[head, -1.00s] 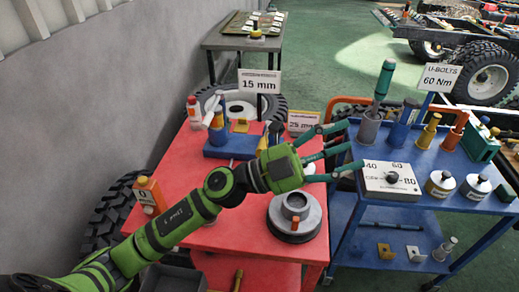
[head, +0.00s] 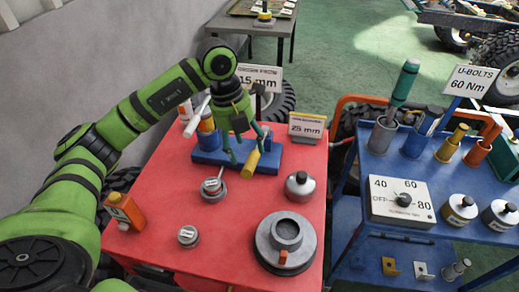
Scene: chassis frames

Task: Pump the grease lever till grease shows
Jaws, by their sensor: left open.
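A blue fixture (head: 207,155) stands at the back of the red table. A yellow cylindrical grip (head: 251,164) angles out at its front; it looks like a lever handle, though its joint is hidden behind my gripper. My left gripper (head: 247,150) points down over the fixture, its teal fingers spread around the upper end of the yellow grip. It is open, and I cannot tell whether a finger touches the grip. A white bar (head: 200,104) and an orange-and-white bottle (head: 206,122) show beside my wrist. I cannot make out any grease. My right gripper is out of view.
The red table (head: 216,240) also holds a round grey part (head: 285,242), small metal pots (head: 300,187) and an orange bottle (head: 126,211). A "25 mm" sign (head: 307,127) stands just right of the fixture. A blue cart (head: 378,250) with a dial box (head: 403,201) is at right.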

